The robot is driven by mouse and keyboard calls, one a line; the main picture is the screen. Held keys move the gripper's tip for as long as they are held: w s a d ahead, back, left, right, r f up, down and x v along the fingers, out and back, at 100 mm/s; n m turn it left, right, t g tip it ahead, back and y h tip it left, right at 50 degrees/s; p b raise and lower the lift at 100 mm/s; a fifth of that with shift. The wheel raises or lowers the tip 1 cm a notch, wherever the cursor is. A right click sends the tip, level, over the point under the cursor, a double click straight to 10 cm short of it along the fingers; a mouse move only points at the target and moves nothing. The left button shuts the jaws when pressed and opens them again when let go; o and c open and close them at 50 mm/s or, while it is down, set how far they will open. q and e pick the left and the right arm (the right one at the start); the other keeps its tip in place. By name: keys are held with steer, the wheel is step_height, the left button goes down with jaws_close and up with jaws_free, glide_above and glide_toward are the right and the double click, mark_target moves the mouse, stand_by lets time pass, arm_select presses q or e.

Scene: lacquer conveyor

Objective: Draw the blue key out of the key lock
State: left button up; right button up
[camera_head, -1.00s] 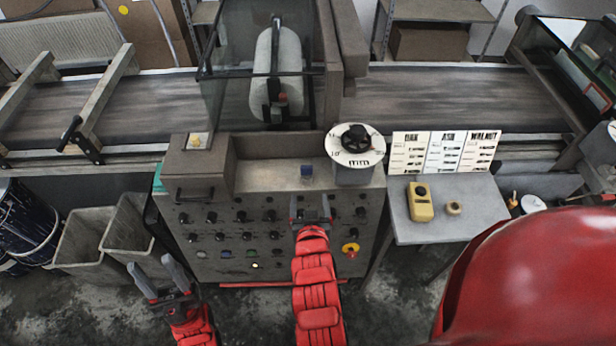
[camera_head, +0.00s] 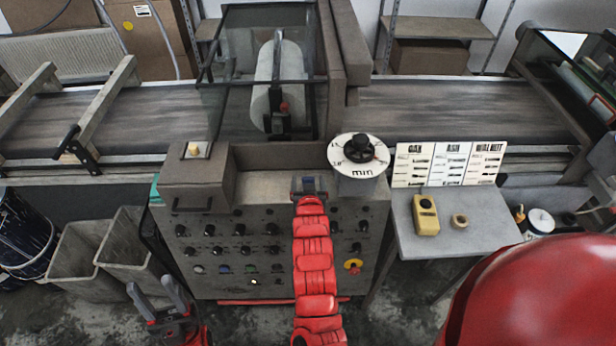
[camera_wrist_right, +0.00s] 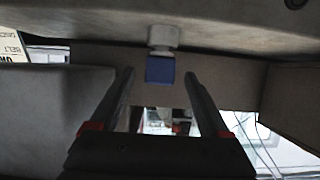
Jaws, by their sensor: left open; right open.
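The blue key (camera_wrist_right: 160,70) sits in the pale round key lock (camera_wrist_right: 163,36) at the top of the right wrist view. In that view my right gripper (camera_wrist_right: 158,75) is open, and the key shows between its two fingertips, with a gap on each side. In the head view the right gripper (camera_head: 309,190) is at the upper front of the control console, and the blue key (camera_head: 308,182) is partly hidden by it. My left gripper (camera_head: 158,292) is open and empty, low at the left in front of the console.
The control console (camera_head: 220,275) carries several black knobs and a yellow-red button (camera_head: 353,266). A white dial (camera_head: 358,155) stands close right of the right gripper. A grey box (camera_head: 195,178) is to its left. A side table (camera_head: 455,232) holds a yellow device (camera_head: 425,215).

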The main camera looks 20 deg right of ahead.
steer(key=shift+x, duration=0.85)
jaws_close()
